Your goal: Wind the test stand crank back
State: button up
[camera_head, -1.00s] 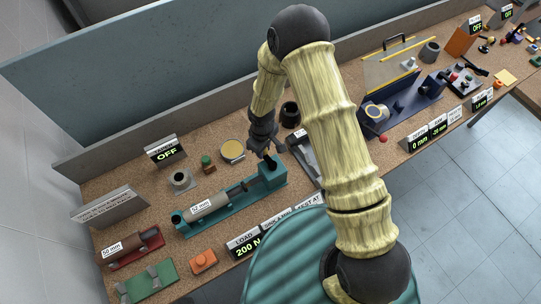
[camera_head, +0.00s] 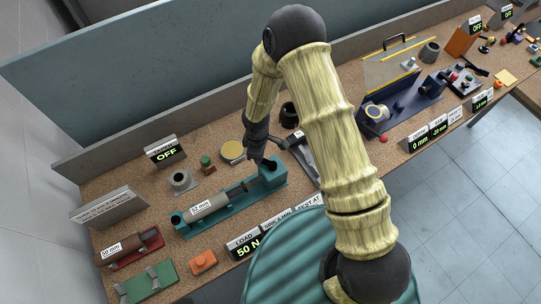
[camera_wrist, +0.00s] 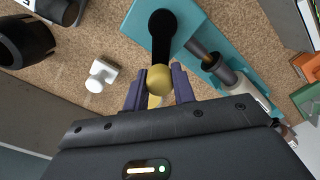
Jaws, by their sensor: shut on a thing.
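The teal test stand (camera_head: 279,179) lies along the bench with a cylinder labelled 50 mm (camera_head: 210,205) mounted on it. In the wrist view, the stand's teal end block (camera_wrist: 190,14) carries a black crank arm (camera_wrist: 162,36) ending in a round yellow knob (camera_wrist: 160,83). My gripper (camera_wrist: 159,90) is shut on this knob, with one finger on each side. In the head view my gripper (camera_head: 261,158) is at the stand's right end, and the knob is hidden there. The load display (camera_head: 244,247) in front of the stand reads 50 N.
A sign reading OFF (camera_head: 165,152) stands behind the stand. A grey tray (camera_head: 305,158) is close right of my gripper; a blue machine (camera_head: 405,103) stands further right.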

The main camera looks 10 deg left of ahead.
jog(key=s+n, duration=0.1)
jog(key=n, duration=0.1)
jog(key=s+n, duration=0.1)
jog(key=n, duration=0.1)
jog(key=shift+a, duration=0.1)
jog(key=shift+n, duration=0.3)
jog(key=shift+s+d+n+b, duration=0.2)
jog(key=shift+s+n, duration=0.35)
jog(key=shift+n, duration=0.6)
jog(key=shift+s+d+n+b, duration=0.15)
jog(key=shift+s+n, duration=0.35)
jog(key=shift+n, duration=0.65)
jog(key=shift+f, duration=0.1)
